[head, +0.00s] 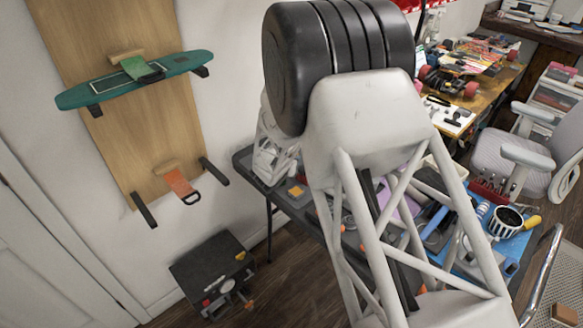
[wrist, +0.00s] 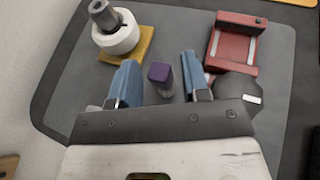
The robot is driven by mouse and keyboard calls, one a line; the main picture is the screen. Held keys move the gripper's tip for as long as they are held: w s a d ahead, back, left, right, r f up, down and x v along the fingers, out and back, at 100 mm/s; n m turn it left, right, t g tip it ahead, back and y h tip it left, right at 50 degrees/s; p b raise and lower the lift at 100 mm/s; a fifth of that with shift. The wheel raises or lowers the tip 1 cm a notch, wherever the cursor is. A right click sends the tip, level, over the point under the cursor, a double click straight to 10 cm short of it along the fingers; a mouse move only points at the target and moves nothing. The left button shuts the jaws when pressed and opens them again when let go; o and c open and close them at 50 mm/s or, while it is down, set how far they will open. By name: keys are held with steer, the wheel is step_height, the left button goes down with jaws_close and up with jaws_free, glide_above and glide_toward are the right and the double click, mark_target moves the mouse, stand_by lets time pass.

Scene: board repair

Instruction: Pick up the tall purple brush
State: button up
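The tall purple brush (wrist: 161,74) shows in the wrist view as a block with a dark purple top and a greyer side below. It stands on the grey mat (wrist: 172,30), between the two blue fingers. My gripper (wrist: 158,67) is open, with one finger on each side of the brush. A gap shows between the brush and each finger, so nothing is held. The lower part of the brush is partly hidden near the gripper body. In the head view my arm covers much of the table, and I cannot make out the brush or the fingers there.
In the wrist view, a white roll (wrist: 117,36) with a grey cylinder sits on a yellow pad (wrist: 146,42) at the upper left. A red holder (wrist: 235,42) and a dark round object (wrist: 237,91) are at the right. Tools crowd the table's blue mat (head: 512,247).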

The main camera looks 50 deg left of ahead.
jaws_close()
steer(key=shift+r, duration=0.15)
steer(key=shift+r, duration=0.75)
step_height(320, 180, up, 2)
steer(key=shift+r, duration=0.1)
steer(key=s+d+r, duration=0.1)
steer(key=s+d, duration=0.7)
steer(key=d, duration=0.5)
steer(key=shift+s+d, duration=0.2)
steer(key=shift+s, duration=0.1)
